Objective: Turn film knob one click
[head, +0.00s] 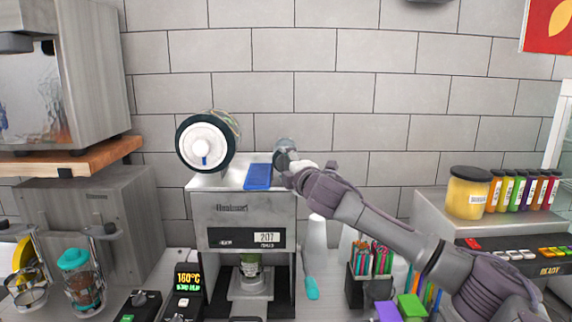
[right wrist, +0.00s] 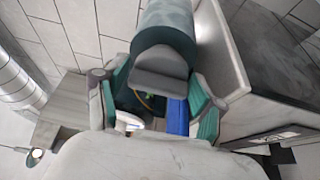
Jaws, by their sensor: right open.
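The cup sealer (head: 243,215) stands on the counter with a display reading 207. A large film roll (head: 205,143) with a black rim and white hub sits on its top left. At its top right is a dark cylinder (head: 284,146), right by my right gripper (head: 298,172). In the right wrist view this cylinder (right wrist: 166,32) ends in a grey knob-like piece (right wrist: 160,69), which lies between the spread teal-padded fingers of my right gripper (right wrist: 160,98). The fingers are open; I cannot tell whether they touch it. My left gripper is out of view.
A blue flat piece (head: 258,176) lies on the sealer top beside the gripper; a cup (head: 250,265) sits in the sealer's bay. A straw holder (head: 370,272) stands below my right arm. A yellow jar (head: 467,192) and several bottles stand at right.

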